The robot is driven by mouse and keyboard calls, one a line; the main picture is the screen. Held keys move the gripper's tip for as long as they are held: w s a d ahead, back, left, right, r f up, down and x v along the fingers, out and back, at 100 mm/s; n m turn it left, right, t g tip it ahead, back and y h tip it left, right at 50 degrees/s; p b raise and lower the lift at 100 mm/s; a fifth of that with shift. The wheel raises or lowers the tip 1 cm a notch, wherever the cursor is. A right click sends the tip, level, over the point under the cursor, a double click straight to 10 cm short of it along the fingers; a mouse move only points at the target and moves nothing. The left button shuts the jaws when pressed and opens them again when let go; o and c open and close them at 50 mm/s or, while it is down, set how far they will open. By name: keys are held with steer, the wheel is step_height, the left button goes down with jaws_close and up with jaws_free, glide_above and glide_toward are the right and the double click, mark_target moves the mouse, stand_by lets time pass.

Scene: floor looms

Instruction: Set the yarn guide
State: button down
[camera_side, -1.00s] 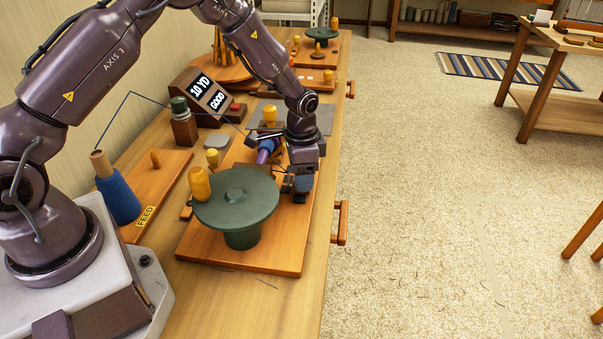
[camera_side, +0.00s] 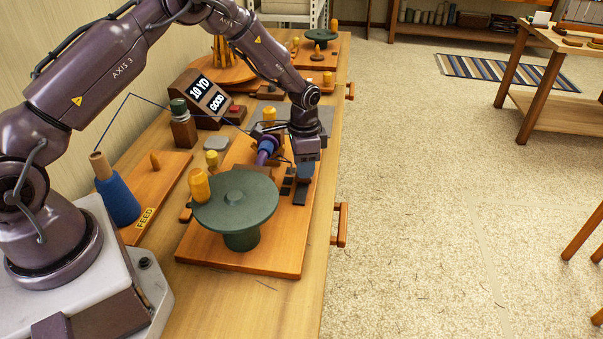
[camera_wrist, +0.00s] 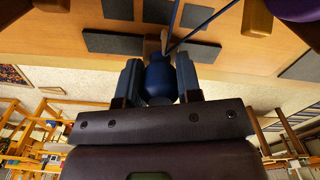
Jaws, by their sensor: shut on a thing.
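My gripper (camera_side: 304,172) is over the right side of the wooden winder board (camera_side: 255,258). In the wrist view my gripper (camera_wrist: 160,82) is shut on a rounded blue knob (camera_wrist: 160,84), which seems to be the yarn guide's. A narrow pale piece (camera_wrist: 164,41) shows just beyond the knob. Blue yarn (camera_wrist: 175,18) meets near it as two strands. The knob's lower part is hidden by the gripper. I cannot tell whether the guide touches the board.
Dark flat pads (camera_wrist: 115,43) lie on the board near the knob. A green round winder top (camera_side: 236,200) with a yellow knob (camera_side: 199,184) stands in front. A blue yarn cone (camera_side: 117,196) is at left. A display (camera_side: 208,93) reads "10 YD GOOD". Open floor lies right.

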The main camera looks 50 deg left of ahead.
steer(key=shift+w+a, duration=1.25)
steer(key=shift+r, duration=0.1)
steer(key=c, duration=0.8)
jaws_free()
step_height(320, 180, up, 13)
steer(key=shift+f, duration=0.1)
